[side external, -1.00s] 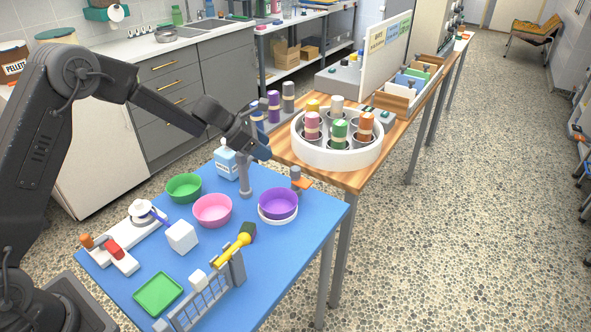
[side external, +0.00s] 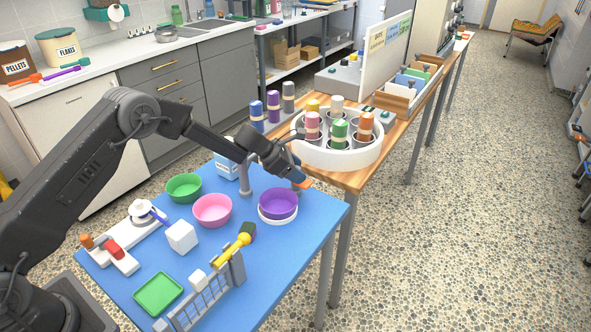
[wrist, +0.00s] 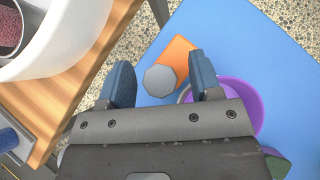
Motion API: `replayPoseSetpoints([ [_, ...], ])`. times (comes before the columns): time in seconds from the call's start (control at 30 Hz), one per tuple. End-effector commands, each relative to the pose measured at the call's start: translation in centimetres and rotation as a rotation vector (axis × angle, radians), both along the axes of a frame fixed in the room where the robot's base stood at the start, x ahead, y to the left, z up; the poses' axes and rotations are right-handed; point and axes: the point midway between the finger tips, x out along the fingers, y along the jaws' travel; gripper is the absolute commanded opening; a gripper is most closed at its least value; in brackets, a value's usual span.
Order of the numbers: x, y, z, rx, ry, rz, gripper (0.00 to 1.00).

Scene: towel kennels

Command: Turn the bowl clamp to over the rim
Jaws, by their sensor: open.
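The bowl clamp shows as an orange bar (wrist: 176,52) under a grey eight-sided knob (wrist: 160,81) in the wrist view. Its orange end (side external: 307,183) shows just past my gripper in the side view. The bar points away from the purple bowl (side external: 278,203), not across its rim. The bowl sits in a white ring holder (side external: 277,220) and shows partly behind my gripper in the wrist view (wrist: 245,95). My gripper (wrist: 162,78) is open, with one blue finger on each side of the knob. I cannot tell whether the fingers touch it.
A grey post (side external: 246,178) stands left of the clamp. Pink (side external: 212,210) and green (side external: 184,187) bowls stand further left on the blue table. A wooden table with a white round carousel (side external: 338,155) adjoins behind. The front right of the blue table is clear.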

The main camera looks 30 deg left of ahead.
Motion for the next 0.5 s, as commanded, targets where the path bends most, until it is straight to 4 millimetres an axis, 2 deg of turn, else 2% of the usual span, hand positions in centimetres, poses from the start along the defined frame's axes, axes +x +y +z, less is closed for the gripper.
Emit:
replayPoseSetpoints([
  [0.1, -0.02, 0.0, 0.01, 0.0, 0.0, 0.0, 0.56],
  [0.5, -0.03, 0.0, 0.04, -0.001, 0.0, -0.001, 0.18],
])
